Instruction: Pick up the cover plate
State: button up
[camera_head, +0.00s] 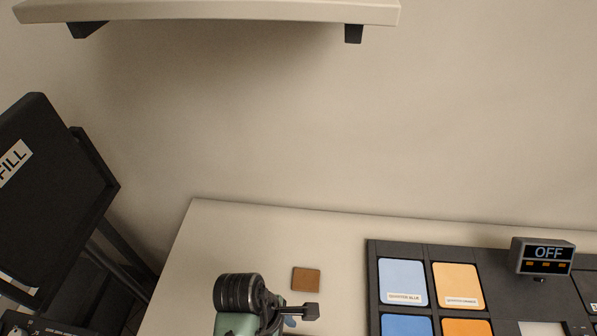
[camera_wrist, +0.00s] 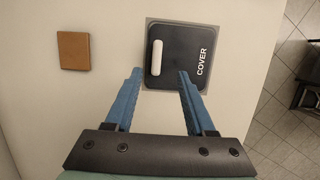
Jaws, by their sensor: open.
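The cover plate (camera_wrist: 182,56) is a dark, rounded square with a white bar handle (camera_wrist: 156,58) and the word COVER. It lies on a grey square on the pale table top in the wrist view. My gripper (camera_wrist: 160,72) is open and empty, with two blue fingers. In the picture the left fingertip is beside the plate's left edge and the right one overlaps the plate. The handle shows between and just beyond the tips. The height gap cannot be told. In the head view my gripper (camera_head: 291,322) is partly visible and the plate cannot be made out.
A brown square tile (camera_head: 306,279) lies on the table (camera_head: 225,235), also in the wrist view (camera_wrist: 73,50). A black panel (camera_head: 372,280) with coloured pads and an OFF display box (camera_head: 543,256) is at right. A black FILL stand (camera_head: 50,180) is left; a shelf (camera_head: 210,12) hangs above.

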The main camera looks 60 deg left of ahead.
jog(key=shift+w+p+x, duration=0.15)
jog(key=shift+p+x, duration=0.1)
jog(key=shift+x, duration=1.45)
jog(key=shift+w+p+x, duration=0.1)
jog(key=shift+p+x, duration=0.1)
jog(key=shift+x, duration=1.5)
jog(key=shift+a, duration=0.15)
jog(key=shift+r, duration=0.1)
grip_shut()
